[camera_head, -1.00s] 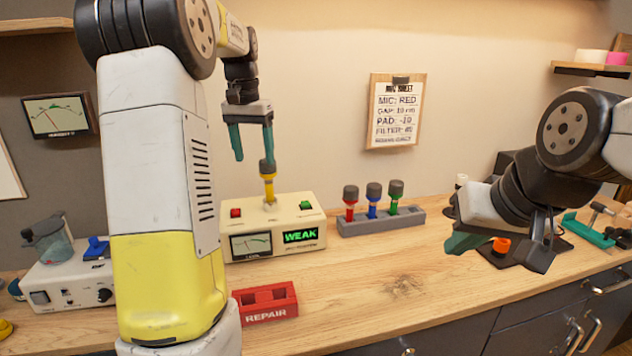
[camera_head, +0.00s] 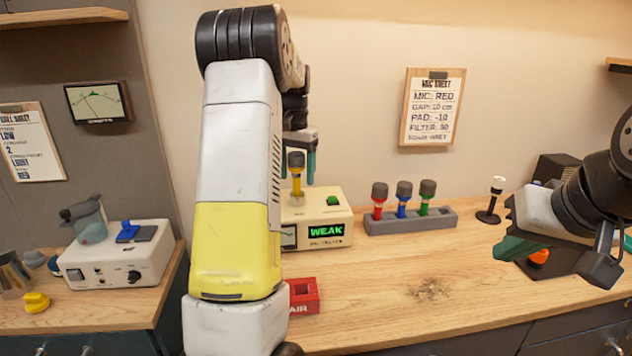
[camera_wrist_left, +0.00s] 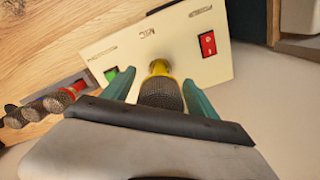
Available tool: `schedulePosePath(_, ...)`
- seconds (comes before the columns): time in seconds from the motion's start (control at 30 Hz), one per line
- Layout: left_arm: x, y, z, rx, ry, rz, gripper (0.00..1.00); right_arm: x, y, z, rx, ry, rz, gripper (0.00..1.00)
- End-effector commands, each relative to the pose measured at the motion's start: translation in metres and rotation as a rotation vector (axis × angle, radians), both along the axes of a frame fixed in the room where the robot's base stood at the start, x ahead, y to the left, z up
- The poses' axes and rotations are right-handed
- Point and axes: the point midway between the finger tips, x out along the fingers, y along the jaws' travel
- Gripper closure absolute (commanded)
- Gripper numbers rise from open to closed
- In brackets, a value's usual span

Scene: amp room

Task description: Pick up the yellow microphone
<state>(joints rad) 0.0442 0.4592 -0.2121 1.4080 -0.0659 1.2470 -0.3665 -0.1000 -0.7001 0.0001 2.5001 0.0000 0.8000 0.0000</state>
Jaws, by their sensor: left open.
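The yellow microphone (camera_head: 297,184), with a dark mesh head, stands upright in the top of the cream tester box (camera_head: 330,210), whose display reads WEAK. In the left wrist view its head (camera_wrist_left: 160,93) lies between the two green fingers of my left gripper (camera_wrist_left: 160,98). The fingers are apart, one on each side of the head, with no clear grip. In the head view my left gripper (camera_head: 300,163) is at the microphone's head, and my forearm partly hides it and the box. My right gripper (camera_head: 555,258) is open and empty over the right of the bench.
A grey rack (camera_head: 412,222) holds red, blue and green microphones right of the box. A red REPAIR block (camera_head: 305,295) lies in front, partly hidden by my arm. A white device (camera_head: 115,268) stands at left.

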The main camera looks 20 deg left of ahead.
Motion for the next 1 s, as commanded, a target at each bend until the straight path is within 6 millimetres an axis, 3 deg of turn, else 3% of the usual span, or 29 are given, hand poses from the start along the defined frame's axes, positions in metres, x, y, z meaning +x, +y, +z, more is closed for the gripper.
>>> schedulePosePath(0.17, 0.0, 0.0, 0.0, 0.0, 0.0, 0.0, 0.33, 0.0, 0.0, 0.0, 0.0, 0.0, 0.0, 1.0)
schedulePosePath(0.5, 0.0, 0.0, 0.0, 0.0, -0.001, 0.0, 0.97, 0.0, 0.0, 0.0, 0.0, 0.0, 0.0, 1.0)
schedulePosePath(0.53, 0.0, 0.0, 0.0, 0.0, -0.001, 0.0, 1.0, 0.0, 0.0, 0.0, 0.0, 0.0, 0.0, 1.0)
schedulePosePath(0.83, 0.001, 0.0, 0.002, 0.001, -0.003, 0.0, 1.0, 0.0, 0.0, 0.0, 0.0, 0.0, 0.0, 1.0)
schedulePosePath(1.0, 0.001, 0.0, 0.023, 0.0, -0.006, 0.0, 1.0, 0.0, 0.0, 0.0, 0.0, 0.0, 0.0, 1.0)
